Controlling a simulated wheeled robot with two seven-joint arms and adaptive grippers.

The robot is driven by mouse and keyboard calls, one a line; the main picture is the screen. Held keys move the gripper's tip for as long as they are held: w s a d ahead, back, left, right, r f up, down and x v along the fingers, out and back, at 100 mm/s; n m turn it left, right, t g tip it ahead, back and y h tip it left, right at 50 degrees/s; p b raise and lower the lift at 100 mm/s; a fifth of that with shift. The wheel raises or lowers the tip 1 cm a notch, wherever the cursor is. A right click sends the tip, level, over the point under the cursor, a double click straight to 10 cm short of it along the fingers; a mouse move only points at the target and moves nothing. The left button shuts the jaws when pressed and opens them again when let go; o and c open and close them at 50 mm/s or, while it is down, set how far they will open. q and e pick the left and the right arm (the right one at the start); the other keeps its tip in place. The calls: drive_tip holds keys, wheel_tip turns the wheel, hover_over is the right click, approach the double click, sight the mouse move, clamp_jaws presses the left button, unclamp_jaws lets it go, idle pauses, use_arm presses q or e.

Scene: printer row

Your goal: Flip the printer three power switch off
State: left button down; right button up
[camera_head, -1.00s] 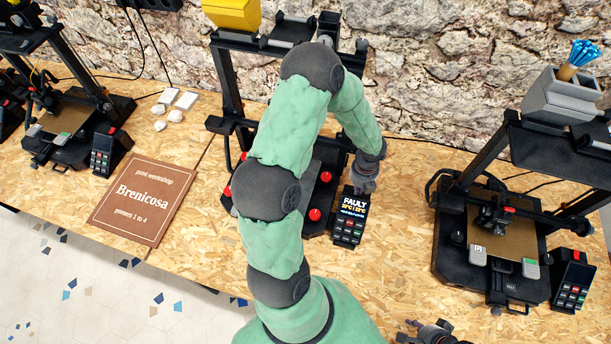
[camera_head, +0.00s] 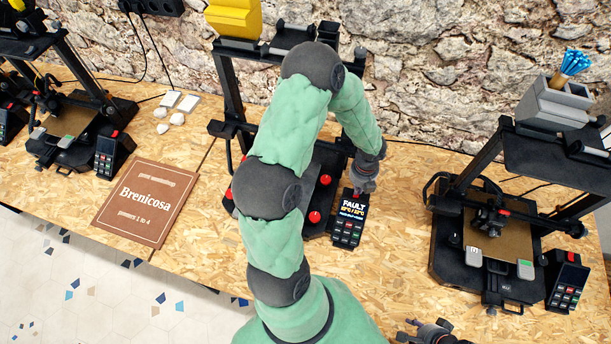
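The third printer from the left (camera_head: 229,85) stands mostly behind my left arm, with several red knobs on its base. My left gripper (camera_head: 362,189) points down at the panel's top edge, where the other panels carry a red switch. The gripper covers that spot, so the switch position and any contact are unclear. Its fingers are too small to read as open or shut. My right gripper (camera_head: 430,333) is at the bottom edge, partly cut off, away from the panel.
Another printer (camera_head: 497,235) with its own panel (camera_head: 568,287) stands at the right, under a grey holder (camera_head: 552,103) of blue items. A brown "Brenicosa" sign (camera_head: 146,203) lies left. The chipboard bench is clear between the third printer's panel and the right printer.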

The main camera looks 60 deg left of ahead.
use_arm(q)
drive_tip(key=shift+r+p, duration=2.05)
drive_tip(key=shift+r, duration=0.15)
drive_tip(key=shift+f, duration=0.1)
